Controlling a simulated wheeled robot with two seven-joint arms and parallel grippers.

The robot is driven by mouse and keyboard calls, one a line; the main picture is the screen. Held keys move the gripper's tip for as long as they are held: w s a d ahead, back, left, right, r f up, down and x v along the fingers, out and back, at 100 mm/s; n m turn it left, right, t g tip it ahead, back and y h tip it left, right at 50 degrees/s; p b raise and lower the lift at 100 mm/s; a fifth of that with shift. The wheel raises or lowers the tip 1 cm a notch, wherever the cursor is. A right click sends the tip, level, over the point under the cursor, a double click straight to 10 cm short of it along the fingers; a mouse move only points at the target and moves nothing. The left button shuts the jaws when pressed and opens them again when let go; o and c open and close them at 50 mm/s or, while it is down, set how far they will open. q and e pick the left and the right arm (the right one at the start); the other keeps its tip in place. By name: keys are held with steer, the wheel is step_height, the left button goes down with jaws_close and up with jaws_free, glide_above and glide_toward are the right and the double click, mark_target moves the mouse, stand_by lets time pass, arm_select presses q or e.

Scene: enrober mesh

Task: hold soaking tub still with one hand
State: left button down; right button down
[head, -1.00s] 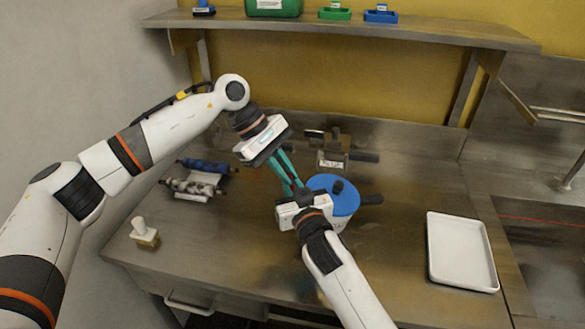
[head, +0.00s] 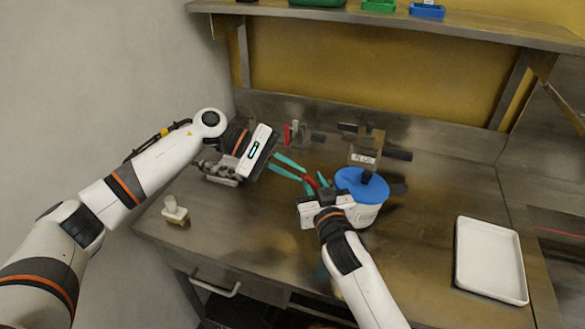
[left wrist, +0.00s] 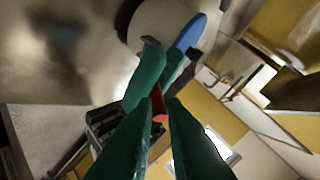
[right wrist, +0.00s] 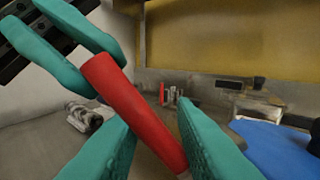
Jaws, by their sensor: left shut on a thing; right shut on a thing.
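The soaking tub (head: 366,215) is a white tub with a blue lid (head: 350,181) and a dark knob. It stands on the steel bench, just right of my right gripper. The lid also shows at the right edge of the right wrist view (right wrist: 270,145). My right gripper (head: 322,181) is shut on a red rod (right wrist: 135,110), beside the tub and apart from its lid. My left gripper (head: 306,176) comes in from the upper left, shut on the upper end of the same rod. The rod is mostly hidden between the fingers in the left wrist view (left wrist: 158,110).
A white tray (head: 490,260) lies at the right. A labelled metal device (head: 366,148) stands behind the tub, and small red and white upright items (head: 291,132) are at the back. A roller rack (head: 222,172) and a white-knobbed block (head: 175,210) are at the left.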

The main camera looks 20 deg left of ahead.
arm_select(q)
steer(key=shift+s+a+f+g+y, duration=0.2)
steer(key=shift+a+f, duration=0.1)
steer(key=shift+f, duration=0.3)
steer(key=shift+s+a+f+g+y, duration=0.1)
steer(key=shift+s+a+f, duration=0.15)
steer(key=shift+f, duration=0.3)
steer(key=c, duration=1.7)
jaws_free()
steer(key=shift+o, duration=1.1)
steer(key=shift+w+d+r, duration=0.1)
steer(key=shift+d+r, duration=0.05)
steer(key=shift+r, duration=0.05)
steer(key=v, duration=1.2)
steer(key=shift+f, duration=0.1)
